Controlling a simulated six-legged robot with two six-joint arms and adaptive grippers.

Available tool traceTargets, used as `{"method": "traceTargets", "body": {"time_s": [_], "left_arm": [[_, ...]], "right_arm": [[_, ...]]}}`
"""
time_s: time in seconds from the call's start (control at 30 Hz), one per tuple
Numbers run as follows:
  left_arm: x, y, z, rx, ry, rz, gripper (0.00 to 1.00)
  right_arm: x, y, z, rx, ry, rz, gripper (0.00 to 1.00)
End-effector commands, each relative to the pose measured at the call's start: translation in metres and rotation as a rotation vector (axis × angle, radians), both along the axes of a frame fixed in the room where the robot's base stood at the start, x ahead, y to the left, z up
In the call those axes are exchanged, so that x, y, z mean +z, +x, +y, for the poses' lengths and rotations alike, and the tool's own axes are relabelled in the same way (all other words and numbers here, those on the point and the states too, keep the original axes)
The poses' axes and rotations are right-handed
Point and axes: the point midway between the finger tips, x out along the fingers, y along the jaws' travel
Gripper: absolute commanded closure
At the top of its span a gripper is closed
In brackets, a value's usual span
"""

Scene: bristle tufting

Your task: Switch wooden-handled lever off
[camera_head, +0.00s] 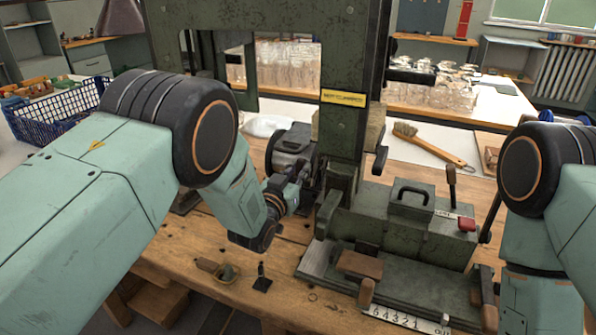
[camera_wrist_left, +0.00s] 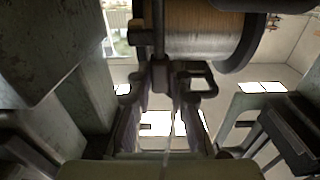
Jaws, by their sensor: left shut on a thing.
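My left gripper (camera_head: 298,180) is at the left foot of the green machine's upright (camera_head: 342,145). In the left wrist view its fingers (camera_wrist_left: 163,88) are shut on a dark part (camera_wrist_left: 158,35) below a spool of pale thread (camera_wrist_left: 195,32). I cannot tell whether that part belongs to the wooden-handled lever; no wooden handle shows clearly between the fingers. A brown wooden block (camera_head: 360,265) sits at the machine's front. Dark levers (camera_head: 452,180) stand on its right side. My right gripper is out of view; only its arm shows at the right.
A brush (camera_head: 430,145) lies behind at the right. A blue basket (camera_head: 55,115) stands at the left. Glass jars (camera_head: 290,65) fill a back table.

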Motion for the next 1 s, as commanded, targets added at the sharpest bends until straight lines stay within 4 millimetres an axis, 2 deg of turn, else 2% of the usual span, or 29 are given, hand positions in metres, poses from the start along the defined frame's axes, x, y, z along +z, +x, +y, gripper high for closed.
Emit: {"method": "traceTargets", "body": {"time_s": [0.47, 0.8, 1.0], "left_arm": [[0.000, 0.000, 0.000, 0.000, 0.000, 0.000, 1.00], [-0.003, -0.009, 0.003, -0.001, -0.035, -0.107, 1.00], [-0.001, -0.011, 0.003, -0.001, -0.038, -0.121, 1.00]], "right_arm": [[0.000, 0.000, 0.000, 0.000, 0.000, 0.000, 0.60], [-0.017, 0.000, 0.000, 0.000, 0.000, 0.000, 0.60], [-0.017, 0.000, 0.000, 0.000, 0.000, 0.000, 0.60]]}}
